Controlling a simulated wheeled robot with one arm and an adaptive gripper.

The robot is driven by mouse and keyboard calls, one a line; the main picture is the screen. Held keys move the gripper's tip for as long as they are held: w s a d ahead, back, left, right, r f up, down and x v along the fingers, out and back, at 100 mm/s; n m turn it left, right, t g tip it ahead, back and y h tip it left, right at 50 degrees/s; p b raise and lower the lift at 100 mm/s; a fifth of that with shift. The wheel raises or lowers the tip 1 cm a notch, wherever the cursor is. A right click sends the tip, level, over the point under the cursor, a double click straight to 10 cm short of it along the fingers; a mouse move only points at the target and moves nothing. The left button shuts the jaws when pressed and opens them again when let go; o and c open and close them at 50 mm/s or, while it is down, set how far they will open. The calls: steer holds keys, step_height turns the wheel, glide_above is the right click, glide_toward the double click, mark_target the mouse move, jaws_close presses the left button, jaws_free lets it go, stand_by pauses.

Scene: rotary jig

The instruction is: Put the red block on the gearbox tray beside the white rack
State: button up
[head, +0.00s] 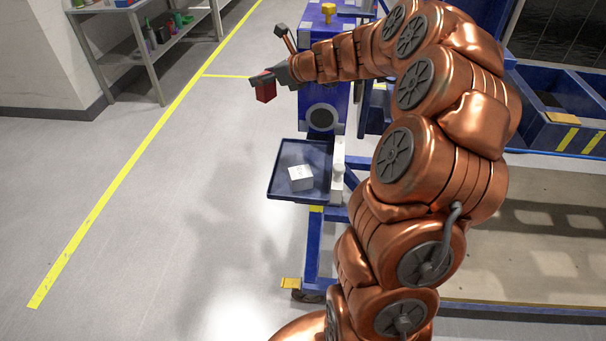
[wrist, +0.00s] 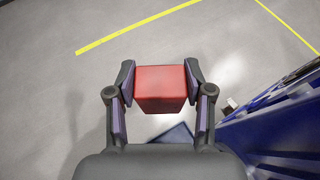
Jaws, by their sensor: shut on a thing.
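The red block (head: 265,91) is held in the air by my gripper (head: 268,78), which is shut on it. The block also shows between the two fingers in the wrist view (wrist: 161,88). The gearbox tray (head: 281,186) is dark blue and shallow, on the front of the blue jig, below and slightly right of the block in the head view. A white box (head: 300,178) with markings stands on the tray. A narrow white piece (head: 338,172) stands at the tray's right edge; I cannot tell whether it is the white rack.
The blue jig (head: 321,85) with a round dark opening stands behind the tray. Blue bins (head: 560,125) are at the right. A shelf (head: 150,35) with bottles stands at the back left. Open grey floor with yellow lines lies to the left.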

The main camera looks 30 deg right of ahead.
steer(key=s+d+f+n+g+y+b, duration=0.1)
steer(key=s+d+f+n+y+b, duration=0.15)
steer(key=d, duration=0.35)
steer(key=n+g+y+b, duration=0.3)
glide_above(305, 158)
steer(key=shift+f, duration=7.9)
steer(key=shift+f, duration=0.15)
steer(key=o, duration=1.5)
steer(key=shift+c, duration=0.2)
steer(key=shift+s+d+r, duration=0.2)
steer(key=shift+d+r, duration=0.05)
steer(key=v, duration=1.1)
steer(key=shift+s+b, duration=0.25)
steer(key=shift+b, duration=0.15)
